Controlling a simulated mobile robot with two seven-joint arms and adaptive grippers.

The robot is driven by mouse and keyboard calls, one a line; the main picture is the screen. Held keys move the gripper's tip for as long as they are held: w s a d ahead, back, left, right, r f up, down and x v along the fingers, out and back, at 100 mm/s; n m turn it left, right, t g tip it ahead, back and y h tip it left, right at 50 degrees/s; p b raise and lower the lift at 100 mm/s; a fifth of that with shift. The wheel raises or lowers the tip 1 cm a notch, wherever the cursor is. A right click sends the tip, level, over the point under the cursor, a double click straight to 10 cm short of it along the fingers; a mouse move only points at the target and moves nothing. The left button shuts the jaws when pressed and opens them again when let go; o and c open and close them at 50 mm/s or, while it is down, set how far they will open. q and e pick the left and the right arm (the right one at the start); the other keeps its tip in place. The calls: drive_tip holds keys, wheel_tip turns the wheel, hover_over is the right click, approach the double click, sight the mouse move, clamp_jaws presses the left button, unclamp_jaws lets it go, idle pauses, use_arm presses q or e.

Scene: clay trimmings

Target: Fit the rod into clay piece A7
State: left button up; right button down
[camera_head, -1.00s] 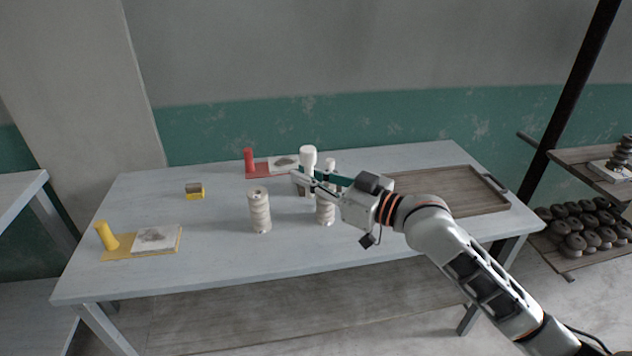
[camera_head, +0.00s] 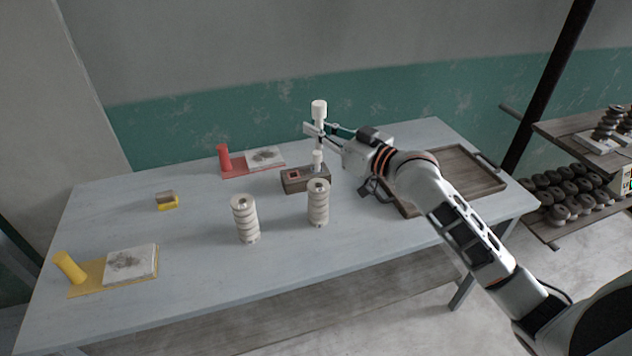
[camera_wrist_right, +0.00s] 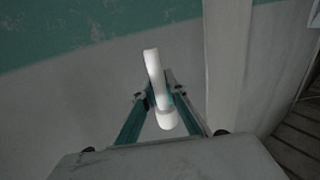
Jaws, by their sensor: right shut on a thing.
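My right gripper (camera_head: 318,131) is shut on a white rod (camera_head: 319,110), held upright above the table at the back. The rod's thicker head rises above the fingers. In the right wrist view the rod (camera_wrist_right: 154,75) stands between the fingertips (camera_wrist_right: 157,100). Two pale ribbed clay pieces stand upright: one at the left (camera_head: 245,218), one at the right (camera_head: 318,203). Each has a dark hole in its top. I can read no label, so I cannot tell which is A7. The rod is apart from both. My left gripper is out of view.
A brown block (camera_head: 296,183) with a red-edged socket and a white peg (camera_head: 317,160) stands below the gripper. A wooden tray (camera_head: 460,180) lies right. A red board (camera_head: 232,172), yellow board (camera_head: 88,280) and small yellow-based block (camera_head: 167,201) lie left. The front middle is free.

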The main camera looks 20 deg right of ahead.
drive_tip(key=b, duration=0.2)
hover_over(317, 179)
drive_tip(key=s, duration=0.2)
wheel_tip(317, 179, down, 10)
drive_tip(key=shift+w+a+f, duration=0.15)
drive_tip(key=shift+a+f, duration=0.1)
drive_tip(key=shift+f, duration=0.25)
wheel_tip(317, 179, down, 4)
drive_tip(key=shift+r+b, duration=0.25)
drive_tip(key=shift+b, duration=0.9)
drive_tip(key=shift+f, duration=0.4)
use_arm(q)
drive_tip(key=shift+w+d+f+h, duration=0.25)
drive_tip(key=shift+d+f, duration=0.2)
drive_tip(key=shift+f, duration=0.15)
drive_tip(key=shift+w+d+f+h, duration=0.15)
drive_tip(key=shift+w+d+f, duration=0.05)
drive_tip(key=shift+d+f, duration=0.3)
